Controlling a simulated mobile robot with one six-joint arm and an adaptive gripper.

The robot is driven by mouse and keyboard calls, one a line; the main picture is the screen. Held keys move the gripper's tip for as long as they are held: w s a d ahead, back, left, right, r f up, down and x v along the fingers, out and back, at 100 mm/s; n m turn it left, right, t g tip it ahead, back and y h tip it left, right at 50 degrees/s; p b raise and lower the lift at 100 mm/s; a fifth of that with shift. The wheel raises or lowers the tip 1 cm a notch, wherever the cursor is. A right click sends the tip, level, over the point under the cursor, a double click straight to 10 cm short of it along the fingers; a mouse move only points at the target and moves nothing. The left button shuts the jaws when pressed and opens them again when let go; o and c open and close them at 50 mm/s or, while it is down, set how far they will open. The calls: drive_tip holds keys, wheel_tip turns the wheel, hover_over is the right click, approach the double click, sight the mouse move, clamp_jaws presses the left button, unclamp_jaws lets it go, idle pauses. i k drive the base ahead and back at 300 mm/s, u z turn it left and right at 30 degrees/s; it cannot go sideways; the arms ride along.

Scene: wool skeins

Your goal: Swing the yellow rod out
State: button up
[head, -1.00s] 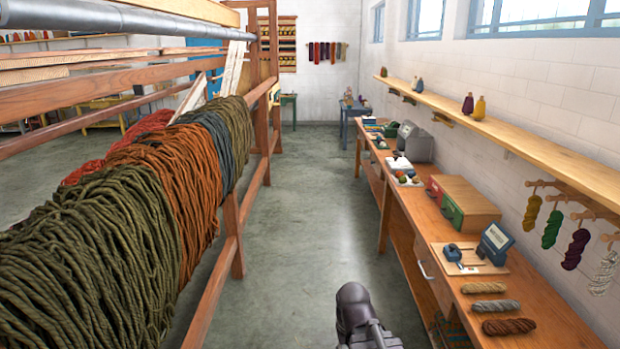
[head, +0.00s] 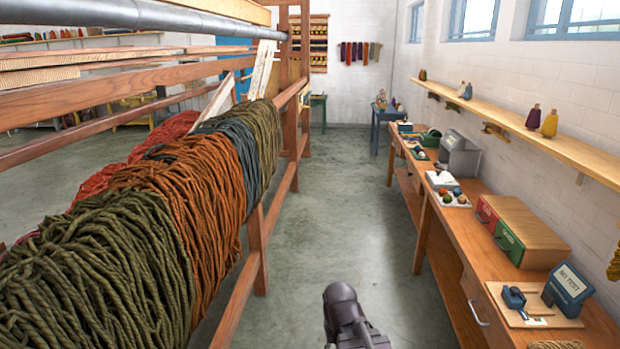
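No yellow rod can be made out in the head view. A yellow skein (head: 614,262) is cut off at the right edge, and whatever it hangs from is out of the picture. A dark grey part of my arm shows at the bottom middle, over the floor between the loom frame and the bench. My gripper's fingers cannot be seen.
A wooden frame draped with thick green, orange, blue and red yarn (head: 90,270) lines the left. A long bench (head: 480,280) stands right, with boxes and a small blue device, below a shelf (head: 520,130) with cones. The aisle floor (head: 340,190) is clear.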

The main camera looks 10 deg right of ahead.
sight(497, 134)
drive_tip(key=u, duration=0.05)
drive_tip(key=i, duration=1.6)
drive_tip(key=z, duration=0.55)
drive_tip(key=i, duration=0.75)
drive_tip(key=z, duration=0.65)
drive_tip(key=i, duration=0.65)
drive_tip(key=z, duration=0.6)
drive_tip(key=i, duration=0.55)
drive_tip(key=z, duration=0.25)
